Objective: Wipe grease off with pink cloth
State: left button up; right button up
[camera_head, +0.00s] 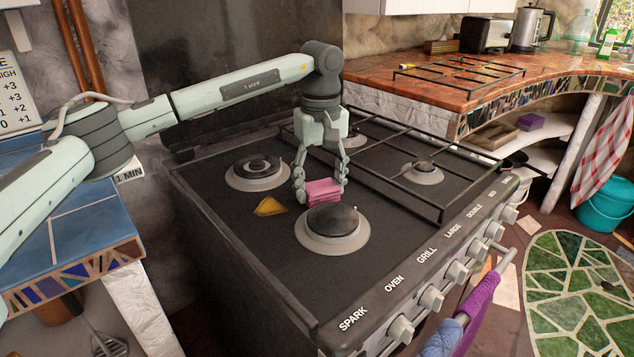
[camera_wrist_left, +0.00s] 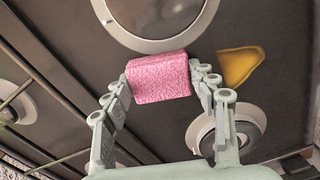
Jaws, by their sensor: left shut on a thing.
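The folded pink cloth (camera_head: 322,191) is between the fingers of my left gripper (camera_head: 320,188), which is shut on it. In the left wrist view the pink cloth (camera_wrist_left: 160,77) sits between both fingertips, beside the rim of a burner. A yellow-orange grease patch (camera_head: 269,206) lies on the dark stove top, left of the cloth in the head view. In the left wrist view the grease patch (camera_wrist_left: 238,66) is right of the cloth, apart from it. I cannot tell whether the cloth touches the stove top. My right gripper is not in view.
The front burner (camera_head: 332,228) is close to the cloth, and the back left burner (camera_head: 258,173) is beyond the grease. A black pan grate (camera_head: 420,172) covers the stove's right half. Another grate (camera_head: 460,70) lies on the orange counter. Knobs line the stove front.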

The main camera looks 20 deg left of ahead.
pick_arm(q)
jog(key=shift+r, duration=3)
jog(key=shift+r, duration=0.15)
jog(key=shift+r, duration=1.35)
